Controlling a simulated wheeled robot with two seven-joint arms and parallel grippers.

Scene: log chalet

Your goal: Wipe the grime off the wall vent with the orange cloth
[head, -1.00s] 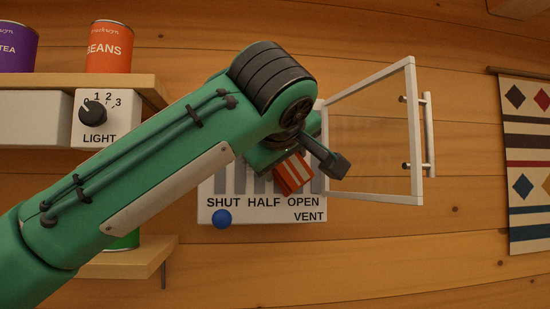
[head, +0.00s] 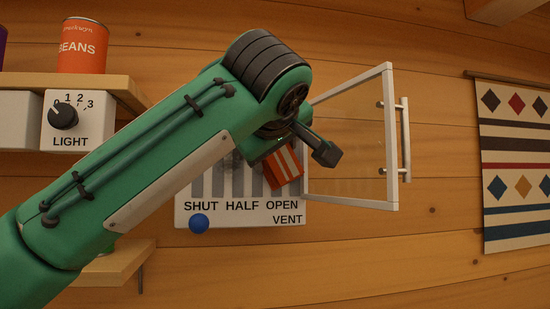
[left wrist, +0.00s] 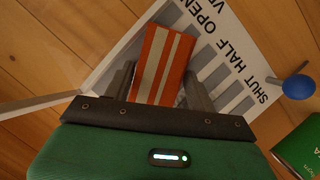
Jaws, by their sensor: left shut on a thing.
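The wall vent (head: 240,215) is a white panel with grey slots, marked SHUT, HALF, OPEN and VENT, with a blue knob (head: 198,223) below SHUT. Dark smudging shows on its slots beside my arm; the upper part is hidden. My left gripper (head: 298,155) is shut on the orange cloth (head: 285,169), which has pale stripes and lies over the slots above OPEN. In the left wrist view the cloth (left wrist: 163,65) sits between both fingers in front of the vent (left wrist: 225,35). I cannot tell whether it touches the panel. My right gripper is not in view.
A clear, white-framed door (head: 391,140) with a bar handle stands open right of the vent, close to my left gripper. A shelf (head: 100,82) with an orange BEANS can (head: 82,47) and a LIGHT dial (head: 63,116) are at left. A patterned hanging (head: 512,160) is at right.

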